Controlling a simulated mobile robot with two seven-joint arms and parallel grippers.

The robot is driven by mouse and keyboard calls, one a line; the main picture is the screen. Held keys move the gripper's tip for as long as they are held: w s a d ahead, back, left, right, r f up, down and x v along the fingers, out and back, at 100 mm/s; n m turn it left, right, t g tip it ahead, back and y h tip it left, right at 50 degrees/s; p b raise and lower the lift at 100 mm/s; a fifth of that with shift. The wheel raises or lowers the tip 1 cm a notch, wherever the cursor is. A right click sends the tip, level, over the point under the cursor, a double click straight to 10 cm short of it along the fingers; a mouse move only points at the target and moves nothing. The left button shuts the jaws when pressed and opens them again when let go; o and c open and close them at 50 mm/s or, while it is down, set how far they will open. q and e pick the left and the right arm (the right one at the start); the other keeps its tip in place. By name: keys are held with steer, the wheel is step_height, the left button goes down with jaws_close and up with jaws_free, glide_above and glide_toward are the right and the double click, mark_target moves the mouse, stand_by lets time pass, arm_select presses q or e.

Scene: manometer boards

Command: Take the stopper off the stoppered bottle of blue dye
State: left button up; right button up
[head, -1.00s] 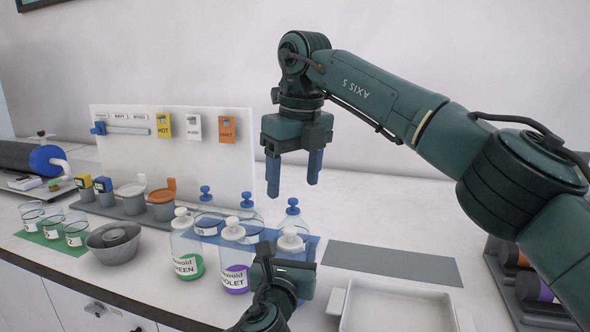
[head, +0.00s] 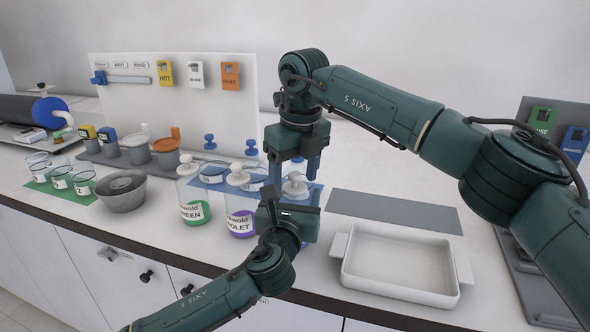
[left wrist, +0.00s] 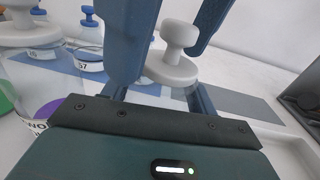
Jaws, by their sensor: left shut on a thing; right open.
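A clear bottle (head: 296,193) with a white knobbed stopper (head: 295,178) stands at the front right of the bottle group. My left gripper (head: 290,205) hides most of it, so its label and dye cannot be read. My left gripper is shut on this bottle; in the left wrist view the stopper (left wrist: 179,36) sits seated between and beyond the blue fingers. My right gripper (head: 293,172) is open, pointing down from above, its fingers at either side of the stopper in the head view. I cannot tell whether they touch it.
Green (head: 193,205) and violet (head: 240,210) stoppered bottles stand close on the left, with blue-stoppered bottles behind. A grey mat (head: 395,211) and an empty white tray (head: 400,262) lie to the right. A grey bowl (head: 121,192) and beakers stand farther left.

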mark_target(295, 173)
steer(key=shift+c, duration=0.5)
steer(key=c, duration=1.1)
steer(key=shift+r, duration=0.25)
steer(key=shift+r, duration=0.85)
steer(key=shift+r, duration=2.05)
arm_select(q)
steer(key=o, duration=1.5)
steer(key=shift+c, duration=0.2)
